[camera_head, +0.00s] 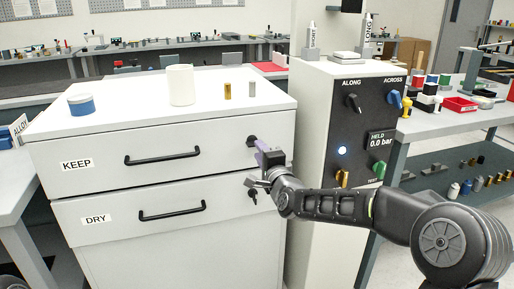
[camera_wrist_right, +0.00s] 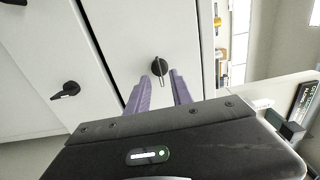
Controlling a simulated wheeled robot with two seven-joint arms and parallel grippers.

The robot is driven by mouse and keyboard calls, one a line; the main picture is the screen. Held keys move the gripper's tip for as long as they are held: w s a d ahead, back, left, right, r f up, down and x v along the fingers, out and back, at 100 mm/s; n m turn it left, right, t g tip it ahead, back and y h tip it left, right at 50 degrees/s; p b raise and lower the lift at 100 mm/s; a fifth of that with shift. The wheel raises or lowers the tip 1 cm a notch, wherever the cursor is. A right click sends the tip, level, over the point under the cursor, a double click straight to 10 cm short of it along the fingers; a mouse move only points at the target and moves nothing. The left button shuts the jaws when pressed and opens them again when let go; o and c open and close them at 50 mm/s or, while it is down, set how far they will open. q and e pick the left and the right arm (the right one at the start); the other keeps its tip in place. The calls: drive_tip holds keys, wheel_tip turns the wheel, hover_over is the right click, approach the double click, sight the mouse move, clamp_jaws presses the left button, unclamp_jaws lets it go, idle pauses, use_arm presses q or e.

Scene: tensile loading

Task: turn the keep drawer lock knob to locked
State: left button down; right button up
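The KEEP drawer (camera_head: 110,142) is the upper drawer of the white cabinet and looks shut. Its dark lock knob (camera_head: 251,140) is at the front's right end, partly hidden by my right gripper (camera_head: 263,153). In the right wrist view, the knob (camera_wrist_right: 158,66) lies between and just beyond the purple fingertips of the right gripper (camera_wrist_right: 162,76). The fingers are open, with a gap on either side of the knob. I cannot tell whether they touch it, and its lock marks are not readable. My left gripper is not in view.
Below is the DRY drawer (camera_head: 130,226) with its own knob (camera_head: 252,194), which also shows in the right wrist view (camera_wrist_right: 66,90). Black handles stick out from both drawers. The white test machine (camera_head: 313,180) stands close at the right. Small items stand on the cabinet top (camera_head: 140,104).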

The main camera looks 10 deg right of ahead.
drive_tip(key=shift+w+a, duration=0.15)
drive_tip(key=shift+w, duration=1.5)
clamp_jaws()
